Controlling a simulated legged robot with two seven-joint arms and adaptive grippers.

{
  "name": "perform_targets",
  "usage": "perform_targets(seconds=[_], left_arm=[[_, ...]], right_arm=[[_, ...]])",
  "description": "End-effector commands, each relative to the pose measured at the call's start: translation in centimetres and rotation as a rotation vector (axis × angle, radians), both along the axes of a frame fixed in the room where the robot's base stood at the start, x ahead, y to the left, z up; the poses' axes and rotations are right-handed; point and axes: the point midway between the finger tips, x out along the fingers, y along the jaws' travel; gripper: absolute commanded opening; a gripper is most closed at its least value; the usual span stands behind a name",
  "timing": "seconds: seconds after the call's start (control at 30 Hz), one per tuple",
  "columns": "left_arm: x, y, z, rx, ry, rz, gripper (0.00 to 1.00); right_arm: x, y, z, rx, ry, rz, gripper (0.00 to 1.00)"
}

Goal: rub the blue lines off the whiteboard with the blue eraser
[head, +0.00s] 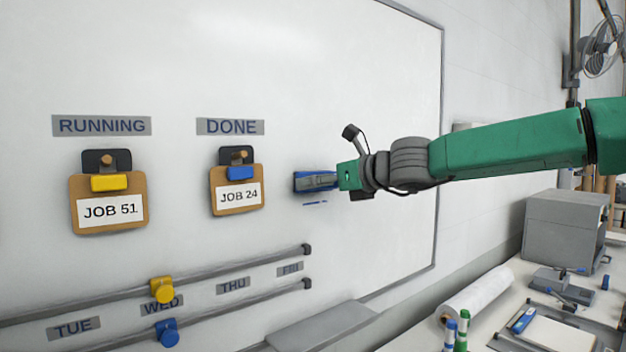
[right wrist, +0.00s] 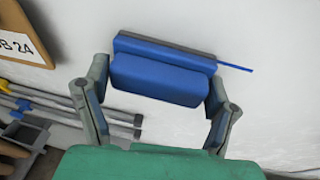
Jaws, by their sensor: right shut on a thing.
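The whiteboard (head: 330,60) fills most of the head view. My right gripper (head: 325,181) reaches in from the right and is shut on the blue eraser (head: 302,182), which is held at the board just right of the JOB 24 clipboard. In the right wrist view the eraser (right wrist: 160,75) sits between the two fingers (right wrist: 158,100), its grey pad side toward the board. A short blue line (head: 315,203) shows just below the eraser, and a blue line (right wrist: 235,68) sticks out past the eraser's right end in the wrist view. The eraser hides part of the board. My left gripper is not in view.
The JOB 51 clipboard (head: 110,203) and JOB 24 clipboard (head: 238,190) hang on the board. Two grey rails (head: 220,270) with yellow and blue sliders run below. A bench (head: 490,300) with markers and a grey box (head: 565,228) stands at the right.

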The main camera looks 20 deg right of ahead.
Motion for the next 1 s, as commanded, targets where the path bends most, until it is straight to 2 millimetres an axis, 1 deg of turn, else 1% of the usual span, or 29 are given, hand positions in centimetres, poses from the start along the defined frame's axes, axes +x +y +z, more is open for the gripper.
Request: perform_targets(seconds=[0.17,0.4,0.5,0.67,1.0], left_arm=[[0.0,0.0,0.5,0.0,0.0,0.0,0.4],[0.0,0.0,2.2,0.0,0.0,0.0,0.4],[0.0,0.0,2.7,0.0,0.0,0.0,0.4],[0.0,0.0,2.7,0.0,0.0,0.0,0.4],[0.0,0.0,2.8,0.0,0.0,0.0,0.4]], right_arm=[[0.2,-0.5,0.0,-0.001,0.001,-0.001,0.51],[1.1,-2.3,0.2,0.0,0.001,-0.002,0.51],[1.4,-2.9,0.1,0.0,0.001,0.0,0.51],[1.7,-3.5,-0.1,-0.002,0.0,-0.002,0.51],[2.4,-6.0,-0.1,-0.003,-0.001,0.0,0.51]])
